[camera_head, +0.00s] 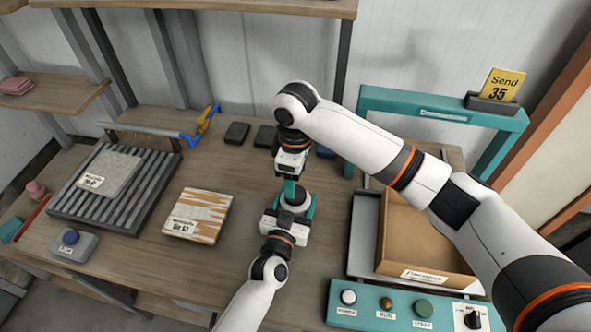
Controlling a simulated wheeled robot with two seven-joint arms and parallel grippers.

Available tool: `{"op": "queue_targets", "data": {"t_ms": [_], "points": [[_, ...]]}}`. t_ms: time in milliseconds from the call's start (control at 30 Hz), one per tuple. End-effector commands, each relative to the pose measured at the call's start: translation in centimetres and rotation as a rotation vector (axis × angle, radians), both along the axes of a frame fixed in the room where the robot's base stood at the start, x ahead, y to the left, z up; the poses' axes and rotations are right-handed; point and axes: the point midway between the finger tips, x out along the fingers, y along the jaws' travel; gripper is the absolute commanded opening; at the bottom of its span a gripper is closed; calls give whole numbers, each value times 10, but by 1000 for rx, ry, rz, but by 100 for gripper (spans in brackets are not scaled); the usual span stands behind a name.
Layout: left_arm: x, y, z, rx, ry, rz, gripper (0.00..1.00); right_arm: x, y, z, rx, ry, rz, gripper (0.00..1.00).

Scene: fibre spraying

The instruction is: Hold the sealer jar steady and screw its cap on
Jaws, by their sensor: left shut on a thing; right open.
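The sealer jar (297,203) stands upright near the middle of the table; only a small pale and dark part of it shows. My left gripper (294,211) reaches in from the front and is shut on the jar, its teal fingers on either side. My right gripper (290,188) points down from above over the jar's top, with its jaws open. The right gripper's fingers cover the top of the jar, so I cannot make out the cap or whether it touches the jar.
A patterned sample board (197,215) and a ribbed grey rack (115,212) with a panel lie left. A blue-and-yellow spray tool (200,127) and dark pads (237,132) lie behind. A cardboard box (408,240), teal frame (440,113) and button panel (405,308) occupy the right.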

Motion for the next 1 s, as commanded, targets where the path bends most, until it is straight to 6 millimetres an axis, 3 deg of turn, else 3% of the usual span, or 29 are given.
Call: {"op": "queue_targets", "data": {"t_ms": [200,400,833,1000], "points": [[0,0,0,1,0,0,3,0,1,17,0,-1,-394,64],[0,0,0,1,0,0,3,0,0,25,-1,0,-636,64],[0,0,0,1,0,0,3,0,0,26,-2,0,-693,64],[0,0,0,1,0,0,3,0,0,14,-2,1,-692,64]]}}
